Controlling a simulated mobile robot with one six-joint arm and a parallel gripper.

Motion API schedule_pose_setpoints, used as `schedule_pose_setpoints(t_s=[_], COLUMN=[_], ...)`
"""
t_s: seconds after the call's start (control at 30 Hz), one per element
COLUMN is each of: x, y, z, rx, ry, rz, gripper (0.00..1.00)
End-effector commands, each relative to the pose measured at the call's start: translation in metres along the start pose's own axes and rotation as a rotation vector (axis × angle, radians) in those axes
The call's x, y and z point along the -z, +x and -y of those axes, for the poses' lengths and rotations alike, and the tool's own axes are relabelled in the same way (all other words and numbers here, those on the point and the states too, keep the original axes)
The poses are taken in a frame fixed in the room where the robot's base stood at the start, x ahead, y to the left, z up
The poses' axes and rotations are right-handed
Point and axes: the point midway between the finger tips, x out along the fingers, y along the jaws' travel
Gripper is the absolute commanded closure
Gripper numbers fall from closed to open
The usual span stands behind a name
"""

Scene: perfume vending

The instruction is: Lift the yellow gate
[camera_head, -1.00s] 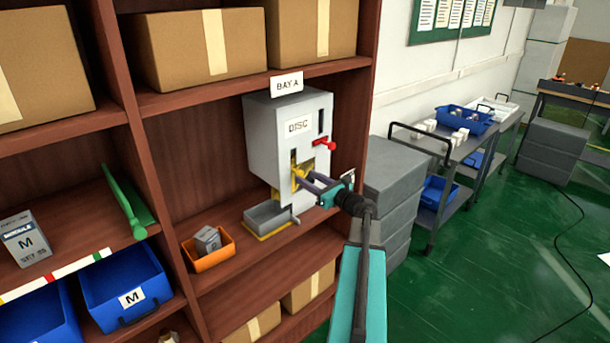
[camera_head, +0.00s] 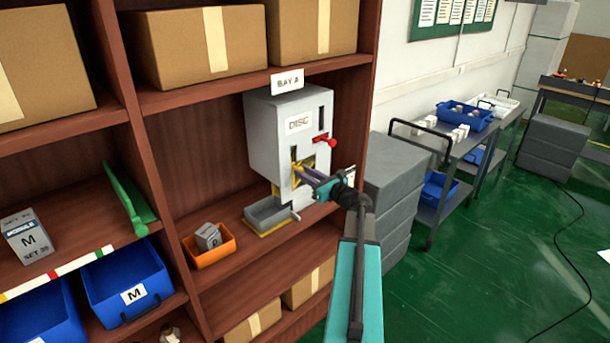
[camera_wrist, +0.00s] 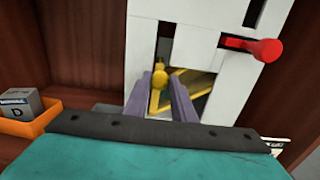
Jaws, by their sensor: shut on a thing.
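The grey dispenser labelled DISC (camera_head: 290,130) stands on the shelf under the BAY A sign. The yellow gate (camera_head: 296,170) is in the opening low on its front, and its knob also shows in the wrist view (camera_wrist: 160,80). My gripper (camera_head: 308,177) is at that opening, its two purple fingers on either side of the yellow knob. In the wrist view my gripper (camera_wrist: 163,86) is shut on the gate's knob. The fingers and wrist hide part of the gate in the head view.
A red knob (camera_head: 331,142) sticks out at the dispenser's right, above my gripper. A grey tray (camera_head: 268,217) sits below the opening. An orange bin (camera_head: 212,256) with a grey box stands to the left. Grey crates (camera_head: 396,185) stand at the right.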

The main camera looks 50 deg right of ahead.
Motion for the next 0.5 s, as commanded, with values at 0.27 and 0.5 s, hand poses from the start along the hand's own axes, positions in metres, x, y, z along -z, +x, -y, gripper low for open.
schedule_pose_setpoints(t_s=[0.27, 0.5], x=[-0.026, -0.062], y=[0.0, -0.001], z=[0.0, 0.001], rx=[0.0, 0.001], ry=[-0.002, -0.002], rz=[0.001, 0.001], gripper=[1.0, 1.0])
